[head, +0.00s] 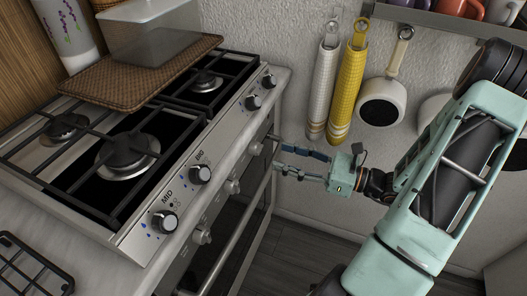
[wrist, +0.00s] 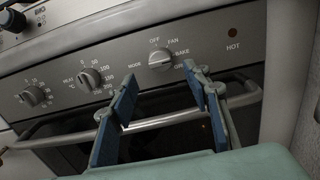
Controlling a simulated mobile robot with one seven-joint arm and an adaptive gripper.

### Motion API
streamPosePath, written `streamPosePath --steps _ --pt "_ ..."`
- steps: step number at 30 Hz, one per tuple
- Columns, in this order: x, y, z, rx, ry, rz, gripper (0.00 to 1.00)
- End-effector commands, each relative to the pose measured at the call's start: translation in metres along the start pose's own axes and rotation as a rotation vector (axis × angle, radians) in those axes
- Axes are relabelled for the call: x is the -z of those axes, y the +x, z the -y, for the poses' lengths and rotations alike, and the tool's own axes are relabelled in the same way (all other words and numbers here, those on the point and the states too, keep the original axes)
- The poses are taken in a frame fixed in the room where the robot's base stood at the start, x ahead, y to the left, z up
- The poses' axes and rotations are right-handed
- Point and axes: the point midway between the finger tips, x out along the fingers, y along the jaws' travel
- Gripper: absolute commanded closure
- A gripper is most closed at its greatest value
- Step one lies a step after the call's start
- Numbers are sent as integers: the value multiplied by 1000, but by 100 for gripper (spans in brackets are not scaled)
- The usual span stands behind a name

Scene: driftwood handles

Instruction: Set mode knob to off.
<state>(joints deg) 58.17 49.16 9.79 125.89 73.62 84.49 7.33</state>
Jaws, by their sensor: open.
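The mode knob (wrist: 161,60) is a round grey knob on the oven's front panel, the rightmost of three in the wrist view. Labels OFF, FAN and BAKE are printed around it; OFF is above it, slightly left. Its bar looks tilted close to sideways, and I cannot tell its exact setting. In the head view it is the far knob on the oven front (head: 255,148). My gripper (head: 279,158) is open and empty in front of the panel. In the wrist view its blue-padded fingers (wrist: 160,80) straddle the knob's lower side, apparently short of it.
Two more oven knobs (wrist: 90,78) (wrist: 33,95) sit to the left. The oven handle (wrist: 165,121) runs below, behind the fingers. Burner knobs (head: 200,174) line the upper edge.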

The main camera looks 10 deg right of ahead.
Motion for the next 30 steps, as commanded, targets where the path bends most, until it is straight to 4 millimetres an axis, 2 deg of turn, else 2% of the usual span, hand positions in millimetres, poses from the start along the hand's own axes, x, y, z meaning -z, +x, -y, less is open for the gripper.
streamPosePath --steps 3,9,15,22,30 --pt "1 24 -1 -4 -1 0 56" --pt "1 53 0 -2 -2 -1 56" --pt "1 64 0 0 -2 -2 56" --pt "0 64 0 0 -2 -2 56" --pt "1 64 0 0 -2 -2 84"
